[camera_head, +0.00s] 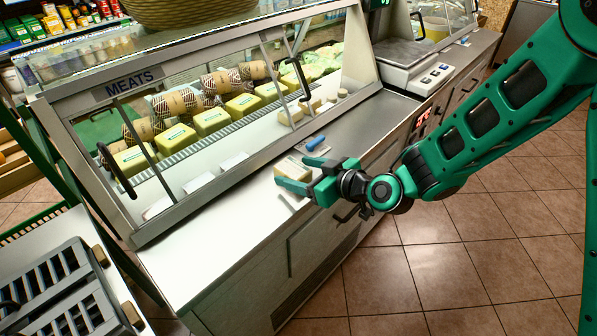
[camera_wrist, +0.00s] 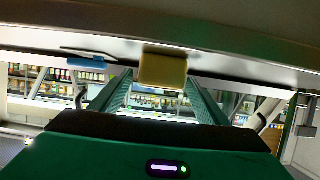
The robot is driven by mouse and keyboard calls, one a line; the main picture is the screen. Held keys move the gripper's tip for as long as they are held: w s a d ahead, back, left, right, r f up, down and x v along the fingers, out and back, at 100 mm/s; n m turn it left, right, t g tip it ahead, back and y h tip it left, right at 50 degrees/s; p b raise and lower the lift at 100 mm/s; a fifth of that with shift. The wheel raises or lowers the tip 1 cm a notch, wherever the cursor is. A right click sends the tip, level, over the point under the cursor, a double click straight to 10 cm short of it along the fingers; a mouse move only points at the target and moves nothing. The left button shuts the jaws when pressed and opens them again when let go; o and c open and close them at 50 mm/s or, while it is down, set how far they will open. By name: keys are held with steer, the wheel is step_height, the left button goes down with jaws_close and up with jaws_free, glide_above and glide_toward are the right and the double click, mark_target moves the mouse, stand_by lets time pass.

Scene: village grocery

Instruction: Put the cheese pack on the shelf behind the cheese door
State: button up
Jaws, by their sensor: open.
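A small pale yellow cheese pack (camera_head: 292,168) rests on the counter in front of the glass case. My gripper (camera_head: 296,184) is open at the counter's front edge, beside the pack. In the wrist view the cheese pack (camera_wrist: 162,70) shows between the two green fingers of my gripper (camera_wrist: 160,82), with a gap on each side. The glass case has framed panes with black handles, one at left (camera_head: 116,172) and one at right (camera_head: 300,80). The left part bears a "MEATS" sign (camera_head: 128,86). No cheese label is readable. Yellow blocks (camera_head: 212,121) and wrapped sausages stand inside.
A blue-handled tool (camera_head: 315,143) lies on the counter near the pack; it also shows in the wrist view (camera_wrist: 88,63). A scale (camera_head: 415,68) stands at the back right. A grey crate (camera_head: 55,285) is at lower left. The tiled floor at right is clear.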

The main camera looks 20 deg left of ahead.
steer(key=v, duration=1)
steer(key=shift+s, duration=0.1)
